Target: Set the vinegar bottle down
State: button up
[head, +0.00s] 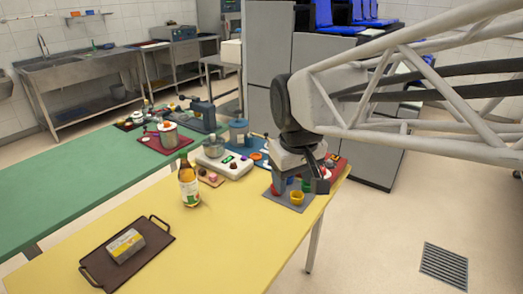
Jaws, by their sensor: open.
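My gripper (318,178) is at the right end of the table, above a grey mat with small coloured cups. It is well to the right of the bottle and apart from it. The jaws are open, and I see nothing held between them. The arm link hides part of the area behind the gripper.
A dark tray (85,262) with a grey and yellow package (125,245) lies at the front left. A white scale (226,162) with a pot stands behind the bottle. A yellow cup (297,198) sits below my gripper. The table's front middle is clear. A green table (75,190) adjoins behind.

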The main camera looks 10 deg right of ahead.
jog(key=s+d+f+m, duration=0.3)
jog(key=s+f, duration=0.2)
jog(key=s, duration=0.6)
jog(key=shift+s+t, duration=0.15)
jog(key=shift+t, duration=0.15)
jog(key=shift+d, duration=0.1)
dwell(0.6)
